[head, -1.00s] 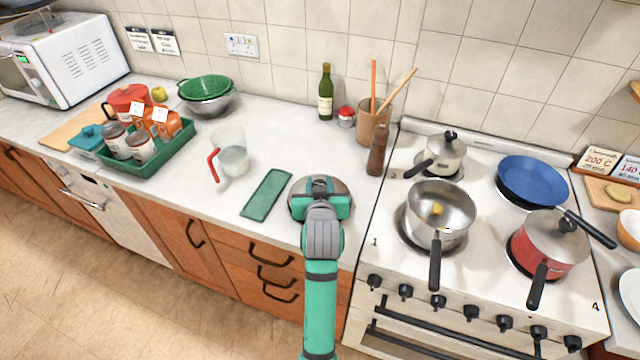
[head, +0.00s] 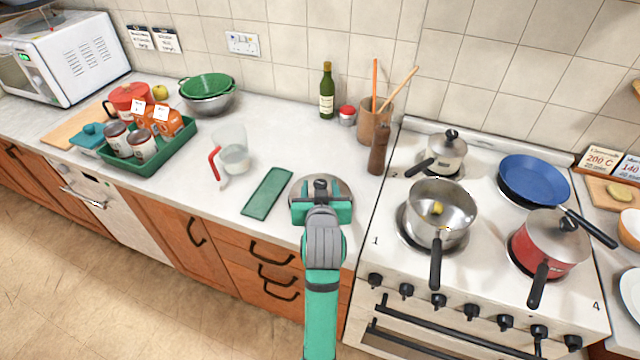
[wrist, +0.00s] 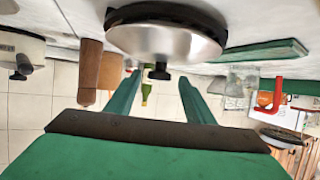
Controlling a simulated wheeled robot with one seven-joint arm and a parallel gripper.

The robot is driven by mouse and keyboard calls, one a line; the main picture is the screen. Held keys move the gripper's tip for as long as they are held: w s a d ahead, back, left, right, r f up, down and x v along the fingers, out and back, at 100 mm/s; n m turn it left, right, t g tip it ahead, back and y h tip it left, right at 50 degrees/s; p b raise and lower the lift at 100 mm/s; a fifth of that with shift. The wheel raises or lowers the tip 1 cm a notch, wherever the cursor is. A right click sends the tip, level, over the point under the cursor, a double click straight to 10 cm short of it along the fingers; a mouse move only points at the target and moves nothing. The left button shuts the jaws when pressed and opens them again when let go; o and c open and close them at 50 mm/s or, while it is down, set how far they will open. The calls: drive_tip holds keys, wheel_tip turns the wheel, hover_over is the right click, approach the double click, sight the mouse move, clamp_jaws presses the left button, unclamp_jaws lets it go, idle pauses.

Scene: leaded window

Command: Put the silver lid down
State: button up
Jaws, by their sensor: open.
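The silver lid (head: 340,186) lies flat on the pale worktop, just left of the cooker. Its dark knob (head: 320,184) points up. In the wrist view the lid (wrist: 185,40) is at the top, with its knob (wrist: 160,72) between the tips of my fingers and clear of them. My gripper (head: 321,203) is open and empty, on the near side of the knob, and hides the lid's near edge in the head view.
A green board (head: 267,193) lies just left of the lid. A clear jug with a red handle (head: 233,150) stands beyond it. The cooker bears an open steel pan (head: 440,212) to the right. A pepper mill (head: 378,150) and a utensil pot (head: 374,122) stand behind.

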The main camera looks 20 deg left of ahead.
drive_tip(key=v, duration=0.9)
drive_tip(key=shift+d, duration=0.1)
